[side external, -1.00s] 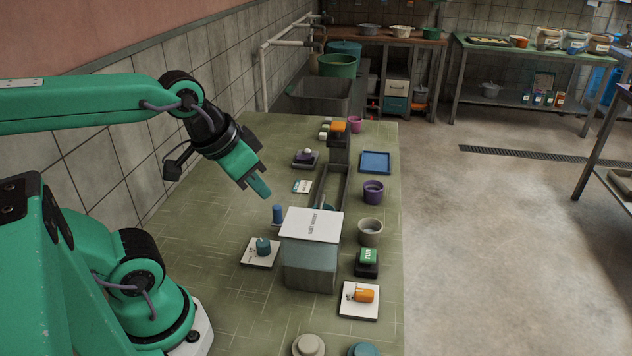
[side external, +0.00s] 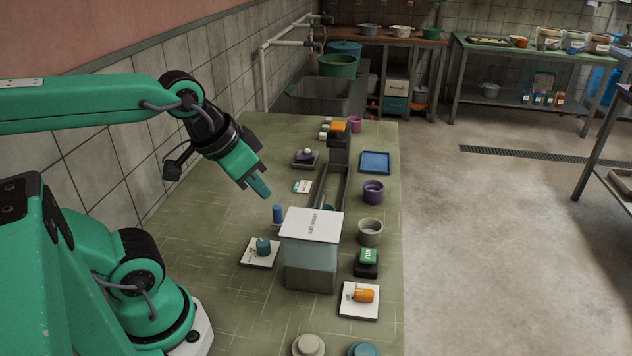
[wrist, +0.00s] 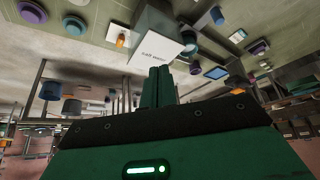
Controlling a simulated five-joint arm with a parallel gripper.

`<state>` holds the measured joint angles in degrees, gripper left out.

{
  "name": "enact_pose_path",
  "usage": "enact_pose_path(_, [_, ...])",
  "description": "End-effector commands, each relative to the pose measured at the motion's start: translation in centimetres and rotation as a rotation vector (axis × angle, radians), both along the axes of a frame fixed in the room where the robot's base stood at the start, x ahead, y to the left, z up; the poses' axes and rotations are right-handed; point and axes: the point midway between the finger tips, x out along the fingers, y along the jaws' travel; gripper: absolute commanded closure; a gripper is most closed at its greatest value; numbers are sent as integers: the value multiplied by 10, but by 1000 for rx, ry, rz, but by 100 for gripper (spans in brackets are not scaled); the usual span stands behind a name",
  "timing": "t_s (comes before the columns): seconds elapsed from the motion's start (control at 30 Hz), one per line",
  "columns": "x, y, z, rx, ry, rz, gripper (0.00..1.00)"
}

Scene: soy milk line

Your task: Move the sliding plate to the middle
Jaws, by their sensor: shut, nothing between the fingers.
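My gripper (side external: 262,188) is shut and empty. It hangs above the green table, left of the long dark channel (side external: 345,188). In the wrist view its fingers (wrist: 157,85) are together, with the box beyond them. A grey box (side external: 310,265) with a white labelled top (side external: 312,224) stands at the channel's near end. A small blue upright handle (side external: 278,214) stands at the box's left side, below and apart from my fingertips. I cannot tell clearly which piece is the sliding plate; the box hides part of that area.
A white tile with a teal knob (side external: 263,246) lies left of the box. A white tile with an orange cylinder (side external: 364,296), a green-topped block (side external: 368,256), a grey cup (side external: 370,232), a purple cup (side external: 373,191) and a blue tray (side external: 375,162) line the right side.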

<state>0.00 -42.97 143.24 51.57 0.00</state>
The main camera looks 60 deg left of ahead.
Motion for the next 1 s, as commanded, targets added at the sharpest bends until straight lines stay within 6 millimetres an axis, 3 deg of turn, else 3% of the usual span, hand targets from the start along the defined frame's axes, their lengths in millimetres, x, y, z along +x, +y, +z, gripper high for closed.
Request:
enact_pose_path(0.03, [0,0,0,0,0,0,100])
enact_pose_path(0.27, [3,2,0,1,10,7,57])
enact_pose_path(0.57, [25,19,-9,5,89,59,57])
enact_pose_path(1.0, [73,68,-43,-9,261,169,57])
